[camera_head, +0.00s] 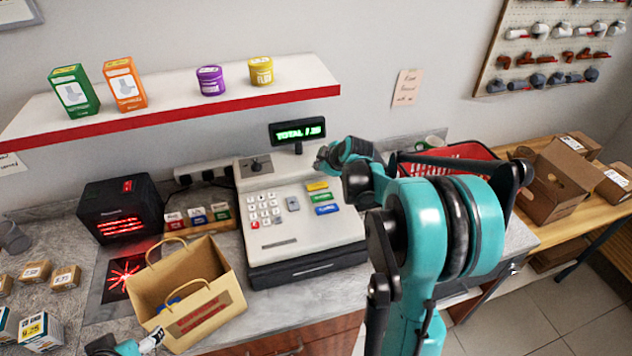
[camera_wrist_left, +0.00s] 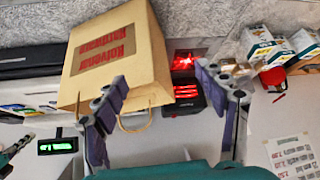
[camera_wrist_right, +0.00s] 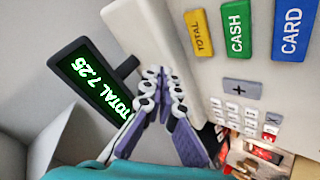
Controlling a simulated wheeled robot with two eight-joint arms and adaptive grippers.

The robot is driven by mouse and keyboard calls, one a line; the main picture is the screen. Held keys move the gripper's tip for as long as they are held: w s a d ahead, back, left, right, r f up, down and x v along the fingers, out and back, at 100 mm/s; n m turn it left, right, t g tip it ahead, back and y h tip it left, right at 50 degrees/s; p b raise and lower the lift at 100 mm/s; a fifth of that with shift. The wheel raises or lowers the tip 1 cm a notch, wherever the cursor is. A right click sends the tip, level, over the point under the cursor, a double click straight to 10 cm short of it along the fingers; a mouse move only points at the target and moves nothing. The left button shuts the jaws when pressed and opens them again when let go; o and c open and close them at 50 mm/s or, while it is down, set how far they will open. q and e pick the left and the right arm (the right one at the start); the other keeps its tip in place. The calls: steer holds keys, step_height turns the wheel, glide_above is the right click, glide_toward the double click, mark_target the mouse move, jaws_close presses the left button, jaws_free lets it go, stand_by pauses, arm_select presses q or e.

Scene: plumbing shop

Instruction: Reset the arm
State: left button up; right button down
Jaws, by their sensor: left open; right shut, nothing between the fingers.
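My right arm reaches over the cash register (camera_head: 320,240) in the head view. Its gripper (camera_head: 322,158) is shut and empty beside the register's upper right part, close to the green-lit display (camera_head: 298,131). In the right wrist view the fingertips (camera_wrist_right: 163,75) are together, between the display (camera_wrist_right: 90,85), which reads TOTAL 7.25, and the keys. My left gripper (camera_head: 150,342) shows only in part at the bottom left of the head view. In the left wrist view its fingers (camera_wrist_left: 162,78) are apart, with the paper bag (camera_wrist_left: 135,50) beyond them.
The open paper bag (camera_head: 215,310) stands on the counter left of the register. A black scanner box (camera_head: 118,212) glows red behind it. A shelf (camera_head: 190,105) with small boxes and jars hangs above. A red basket (camera_head: 440,160) and cardboard boxes (camera_head: 555,180) are at right.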

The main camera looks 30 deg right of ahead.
stand_by(0.3)
arm_select(q)
steer(key=shift+f, duration=0.1)
stand_by(0.3)
